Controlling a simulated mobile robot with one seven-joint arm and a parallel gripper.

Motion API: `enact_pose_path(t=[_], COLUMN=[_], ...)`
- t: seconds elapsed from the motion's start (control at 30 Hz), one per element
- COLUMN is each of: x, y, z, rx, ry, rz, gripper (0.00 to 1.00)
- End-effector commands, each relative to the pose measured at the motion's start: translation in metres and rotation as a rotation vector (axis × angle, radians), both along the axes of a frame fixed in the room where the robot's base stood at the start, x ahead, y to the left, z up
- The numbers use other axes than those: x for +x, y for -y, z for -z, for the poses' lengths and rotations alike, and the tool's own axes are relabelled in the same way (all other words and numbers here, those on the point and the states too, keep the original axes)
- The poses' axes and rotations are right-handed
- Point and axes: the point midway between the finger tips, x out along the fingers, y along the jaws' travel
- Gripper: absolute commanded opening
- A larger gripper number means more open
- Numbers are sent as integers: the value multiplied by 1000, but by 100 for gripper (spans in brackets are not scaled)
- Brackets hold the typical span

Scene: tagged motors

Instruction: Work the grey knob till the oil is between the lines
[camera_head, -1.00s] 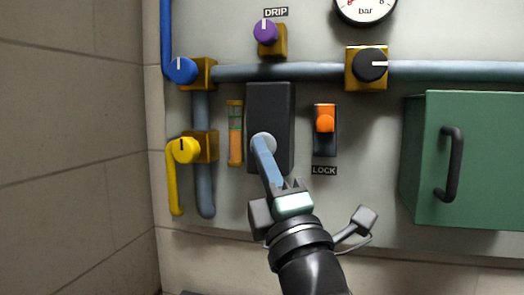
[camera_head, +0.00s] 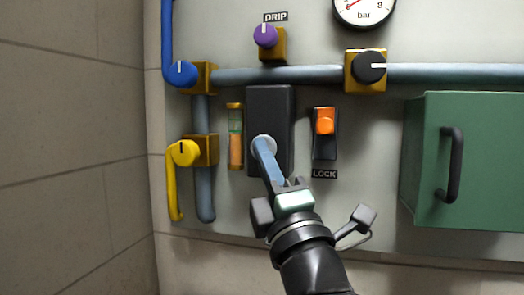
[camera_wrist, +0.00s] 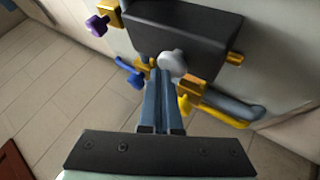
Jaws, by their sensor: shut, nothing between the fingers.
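The light grey knob (camera_head: 270,140) sticks out from a black box (camera_head: 284,105) on the wall panel. It also shows in the wrist view (camera_wrist: 172,62). My gripper (camera_head: 261,147) is shut and empty, its blue fingertips at the knob and partly covering it in the head view. In the wrist view the fingertips (camera_wrist: 158,74) lie just beside and below the knob; I cannot tell if they touch. The upright sight glass (camera_head: 235,135) left of the box holds orange oil below a greenish section. Its lines are too small to read exactly.
A blue knob (camera_head: 181,73), a yellow knob (camera_head: 186,153), a purple DRIP knob (camera_head: 265,35) and a black knob (camera_head: 370,67) sit on the pipework. The orange LOCK switch (camera_head: 324,121) is right of the box. A green cabinet (camera_head: 485,150) juts out at right.

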Motion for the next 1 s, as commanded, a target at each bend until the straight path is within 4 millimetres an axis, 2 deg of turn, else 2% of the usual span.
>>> enact_pose_path(t=[1.0], x=[12], y=[5], z=[0], rx=[0], ry=[1], rz=[2], gripper=[0])
